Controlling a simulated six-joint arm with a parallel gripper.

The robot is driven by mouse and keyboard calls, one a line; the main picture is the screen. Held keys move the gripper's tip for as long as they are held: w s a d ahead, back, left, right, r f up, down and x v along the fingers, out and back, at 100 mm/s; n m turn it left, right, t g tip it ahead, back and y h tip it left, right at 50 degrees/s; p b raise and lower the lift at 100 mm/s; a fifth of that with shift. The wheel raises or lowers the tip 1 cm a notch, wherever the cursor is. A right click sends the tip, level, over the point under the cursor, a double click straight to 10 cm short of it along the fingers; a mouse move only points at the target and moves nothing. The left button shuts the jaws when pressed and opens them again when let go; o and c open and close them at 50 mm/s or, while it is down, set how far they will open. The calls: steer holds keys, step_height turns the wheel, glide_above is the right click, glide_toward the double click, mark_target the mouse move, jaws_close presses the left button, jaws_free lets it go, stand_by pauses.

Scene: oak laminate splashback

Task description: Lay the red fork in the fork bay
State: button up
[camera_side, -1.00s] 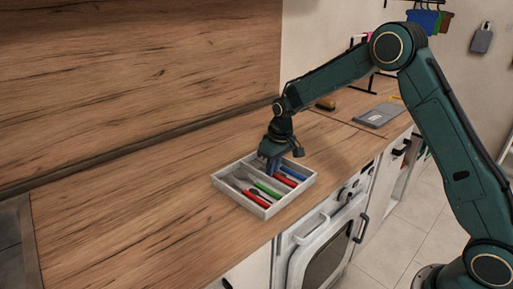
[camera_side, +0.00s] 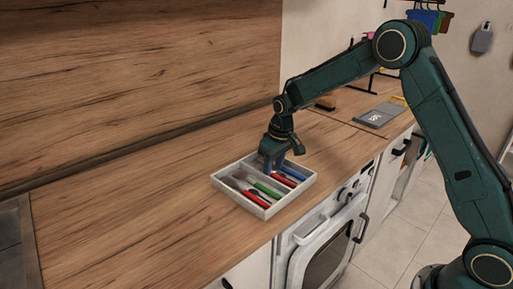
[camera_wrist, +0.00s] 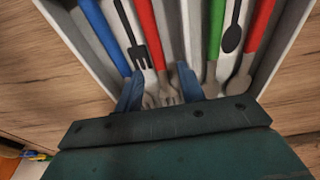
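The red fork (camera_wrist: 149,34) lies in the cutlery tray (camera_side: 233,193), in the bay marked with a black fork symbol (camera_wrist: 131,38). Its red handle runs away from me in the wrist view, and its grey tines lie between my fingers. Its red handle also shows in the side view (camera_side: 287,180). My gripper (camera_wrist: 159,90) is over this bay, its two blue fingers apart on either side of the tines. The fingers look clear of the fork, but the wrist plate hides part of the tine end. In the side view, my gripper (camera_side: 272,162) is low over the tray's back part.
A blue-handled piece (camera_wrist: 106,36) lies left of the red fork. A green-handled piece (camera_wrist: 217,30) and another red-handled piece (camera_wrist: 257,38) lie in the spoon-marked bay. The counter left of the tray is clear. A grey scale-like slab (camera_side: 377,116) lies behind.

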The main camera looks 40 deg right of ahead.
step_height(320, 180, up, 13)
steer(key=s, duration=0.2)
steer(key=shift+f, duration=0.2)
steer(key=shift+d, duration=0.1)
stand_by(0.5)
steer(key=s+a+r+t, duration=0.1)
steer(key=s+r, duration=0.4)
steer(key=s, duration=0.4)
steer(key=s+a+r+t, duration=0.1)
steer(key=s+r, duration=0.4)
steer(key=s, duration=0.3)
steer(key=s+a+f+t, duration=0.1)
steer(key=s+f, duration=0.2)
steer(key=s, duration=1.3)
steer(key=shift+s+a+f+m+t, duration=0.15)
steer(key=shift+s+a+m+t, duration=0.05)
steer(key=shift+m+t, duration=0.2)
